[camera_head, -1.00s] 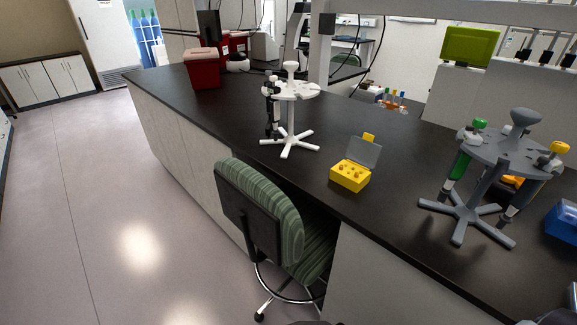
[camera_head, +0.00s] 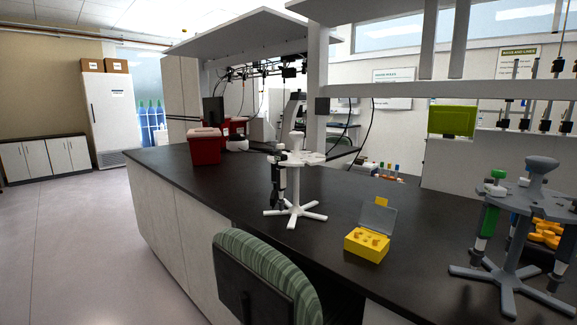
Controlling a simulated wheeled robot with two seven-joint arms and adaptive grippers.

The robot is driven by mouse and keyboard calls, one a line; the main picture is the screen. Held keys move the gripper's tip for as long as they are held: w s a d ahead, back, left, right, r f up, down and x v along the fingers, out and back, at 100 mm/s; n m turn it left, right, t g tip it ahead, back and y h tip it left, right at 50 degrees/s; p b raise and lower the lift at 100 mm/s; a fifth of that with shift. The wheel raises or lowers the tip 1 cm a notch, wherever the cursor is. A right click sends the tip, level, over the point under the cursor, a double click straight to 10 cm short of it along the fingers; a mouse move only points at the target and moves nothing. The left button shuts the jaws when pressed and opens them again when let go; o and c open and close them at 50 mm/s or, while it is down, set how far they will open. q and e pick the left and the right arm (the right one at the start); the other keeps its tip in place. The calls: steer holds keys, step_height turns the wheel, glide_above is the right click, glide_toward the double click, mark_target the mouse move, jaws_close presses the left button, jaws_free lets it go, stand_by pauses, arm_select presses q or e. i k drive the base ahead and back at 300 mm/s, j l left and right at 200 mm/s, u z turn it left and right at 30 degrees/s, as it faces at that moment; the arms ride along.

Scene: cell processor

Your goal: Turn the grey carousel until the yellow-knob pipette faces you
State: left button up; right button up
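The grey carousel (camera_head: 538,200) stands upright on the black bench at the right edge of the head view, partly cut off by the frame. A dark pipette body shows at the far right edge, cut off. I cannot see a yellow knob on the carousel in this view. Neither of my grippers is in view.
A white carousel (camera_head: 297,165) with a black pipette stands mid-bench. A yellow box with an open lid (camera_head: 366,245) sits between the carousels. Yellow parts (camera_head: 545,232) lie behind the grey one. A green chair (camera_head: 262,270) stands at the bench front. A red bin (camera_head: 205,147) is farther back.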

mark_target(554, 204)
steer(key=z, duration=1.55)
steer(key=k+j, duration=0.1)
